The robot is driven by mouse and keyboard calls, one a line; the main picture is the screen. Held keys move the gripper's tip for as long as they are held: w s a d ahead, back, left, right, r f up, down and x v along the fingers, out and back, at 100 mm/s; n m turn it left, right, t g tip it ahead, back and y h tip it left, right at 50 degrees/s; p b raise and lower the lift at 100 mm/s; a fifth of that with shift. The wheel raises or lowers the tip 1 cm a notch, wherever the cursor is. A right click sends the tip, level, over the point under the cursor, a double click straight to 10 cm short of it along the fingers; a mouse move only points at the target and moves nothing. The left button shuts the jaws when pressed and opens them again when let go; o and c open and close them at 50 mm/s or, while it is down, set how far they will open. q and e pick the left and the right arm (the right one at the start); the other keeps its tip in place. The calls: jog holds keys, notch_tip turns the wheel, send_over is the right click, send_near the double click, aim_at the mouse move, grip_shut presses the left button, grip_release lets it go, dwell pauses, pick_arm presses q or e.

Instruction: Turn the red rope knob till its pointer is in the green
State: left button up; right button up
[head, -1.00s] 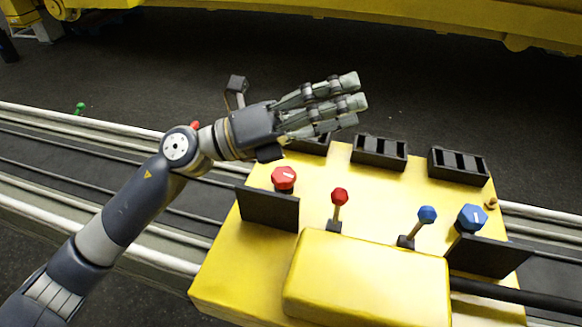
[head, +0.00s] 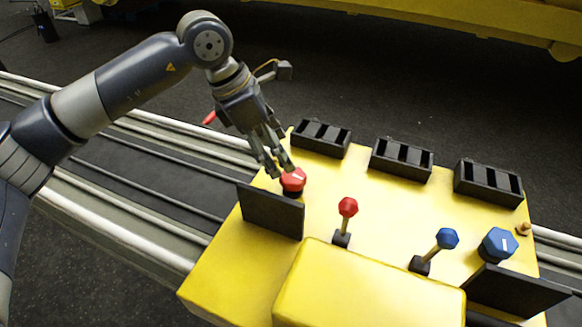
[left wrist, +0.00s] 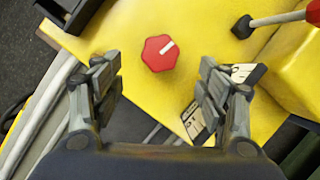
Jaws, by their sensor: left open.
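The red rope knob (head: 293,180) is a hexagonal red cap with a white pointer line, at the left of the yellow console (head: 235,270). My left gripper (head: 281,170) comes down over it from above and behind. In the left wrist view the knob (left wrist: 158,55) lies ahead between the two spread fingers of my open gripper (left wrist: 158,75), clear of both. Its pointer slants to the upper right there. A dark plate with a white marked face (left wrist: 207,108) is partly hidden behind the right finger. I see no green zone on it. My right gripper is out of view.
A red-topped lever (head: 347,208), a blue-topped lever (head: 446,239) and a blue knob (head: 498,244) stand to the right on the console. Black slotted boxes (head: 402,159) line its back edge. A dark upright plate (head: 270,212) stands just in front of the red knob.

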aim_at(293, 175)
pick_arm(q)
jog(key=p+x, duration=0.1)
jog(key=x, duration=0.6)
jog(key=shift+d+f, duration=0.2)
jog(key=c, duration=1.1)
